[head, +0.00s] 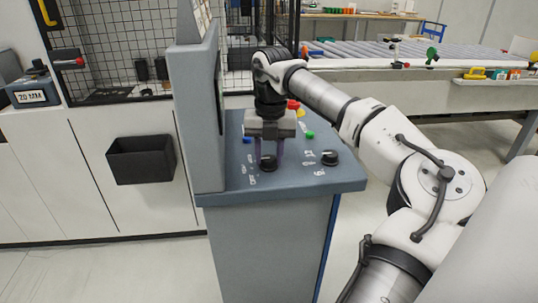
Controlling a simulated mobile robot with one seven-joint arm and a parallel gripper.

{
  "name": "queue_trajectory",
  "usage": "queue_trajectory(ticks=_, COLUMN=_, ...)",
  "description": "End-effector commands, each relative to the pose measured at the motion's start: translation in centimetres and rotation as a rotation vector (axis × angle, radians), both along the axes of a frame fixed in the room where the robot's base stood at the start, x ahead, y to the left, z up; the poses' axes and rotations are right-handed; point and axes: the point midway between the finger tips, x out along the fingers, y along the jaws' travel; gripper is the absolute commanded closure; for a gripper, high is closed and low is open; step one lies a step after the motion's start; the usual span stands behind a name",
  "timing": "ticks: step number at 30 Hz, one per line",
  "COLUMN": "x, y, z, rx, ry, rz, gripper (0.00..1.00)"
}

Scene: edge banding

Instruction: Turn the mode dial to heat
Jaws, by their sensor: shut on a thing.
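The mode dial (268,164) is a round black knob on the sloping top of the blue-grey control console (225,197), with small white markings to its left that are too small to read. My gripper (268,158) points straight down over this dial. Its fingers are shut on the dial, one on each side, and the upper part of the knob is partly hidden between them. The dial's pointer direction cannot be made out.
A second black knob (329,158) sits to the right on the same panel. Red, yellow, green (310,135) and blue (247,140) buttons lie behind and beside my gripper. An upright grey screen housing (196,110) stands close on the left. A conveyor table (400,60) is behind.

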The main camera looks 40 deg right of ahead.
Motion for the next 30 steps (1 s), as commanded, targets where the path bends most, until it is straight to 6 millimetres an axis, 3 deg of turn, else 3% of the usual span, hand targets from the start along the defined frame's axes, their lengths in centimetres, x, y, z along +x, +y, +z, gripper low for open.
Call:
queue_trajectory(ticks=14, x=0.06, y=-0.02, z=0.09, rx=-0.001, ry=-0.003, rz=-0.017, gripper=0.89)
queue_trajectory(ticks=15, x=0.06, y=-0.02, z=0.09, rx=-0.001, ry=-0.003, rz=-0.017, gripper=0.64)
queue_trajectory(ticks=19, x=0.04, y=-0.01, z=0.07, rx=-0.001, ry=-0.003, rz=-0.016, gripper=0.46)
queue_trajectory(ticks=30, x=0.02, y=-0.01, z=0.25, rx=-0.001, ry=-0.001, rz=-0.016, gripper=0.44)
